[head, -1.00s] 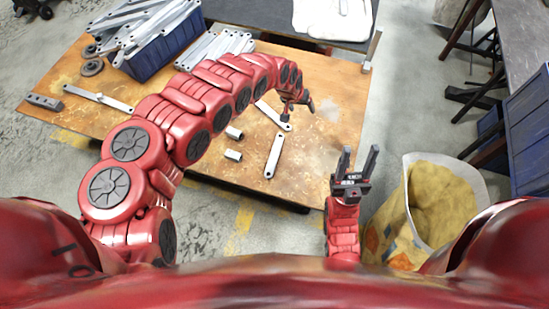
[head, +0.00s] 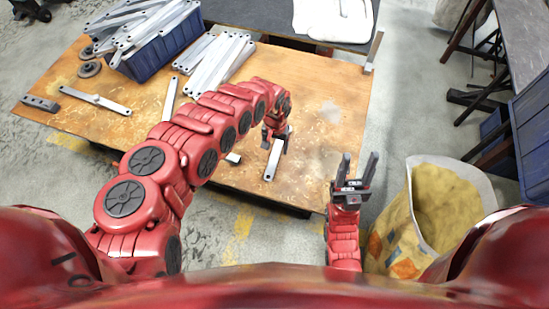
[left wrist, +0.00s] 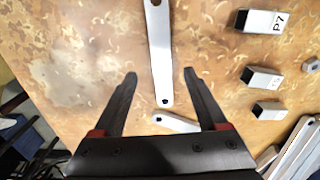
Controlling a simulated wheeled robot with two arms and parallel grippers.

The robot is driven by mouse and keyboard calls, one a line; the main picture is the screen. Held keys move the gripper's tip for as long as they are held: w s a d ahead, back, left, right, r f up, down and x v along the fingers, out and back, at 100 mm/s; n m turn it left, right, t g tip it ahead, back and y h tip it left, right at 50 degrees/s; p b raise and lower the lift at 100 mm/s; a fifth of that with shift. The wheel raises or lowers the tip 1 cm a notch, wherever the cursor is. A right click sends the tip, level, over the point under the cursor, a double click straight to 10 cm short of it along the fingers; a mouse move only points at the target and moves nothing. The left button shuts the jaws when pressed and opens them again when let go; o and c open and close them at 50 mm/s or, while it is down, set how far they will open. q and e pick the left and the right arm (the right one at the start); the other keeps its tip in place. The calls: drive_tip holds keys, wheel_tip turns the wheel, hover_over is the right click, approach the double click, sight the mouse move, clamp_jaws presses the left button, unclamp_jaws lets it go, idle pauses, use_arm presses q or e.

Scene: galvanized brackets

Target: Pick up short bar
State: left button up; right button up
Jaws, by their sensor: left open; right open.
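A short grey flat bar (head: 271,165) with a hole at its end lies on the wooden table (head: 330,120) near its front edge. In the left wrist view the bar (left wrist: 159,45) runs lengthwise between the two fingers, with bare table on both sides. My left gripper (head: 276,139) is open over the far part of the bar and hides that part in the head view. It also shows open in the left wrist view (left wrist: 159,74), not closed on the bar. My right gripper (head: 360,158) is open and empty in front of the table's right corner.
A blue bin (head: 165,55) full of bars and a pile of bars (head: 215,55) stand at the back left. Another bar (head: 95,99) lies at left. Square tube pieces (left wrist: 262,77) lie right of the bar in the wrist view. A lined bag (head: 440,210) stands at right.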

sight(274, 157)
use_arm(q)
drive_tip(key=shift+f, duration=0.9)
wheel_tip(274, 157, down, 4)
drive_tip(key=shift+a+f+b, duration=0.15)
drive_tip(key=shift+b, duration=0.85)
clamp_jaws()
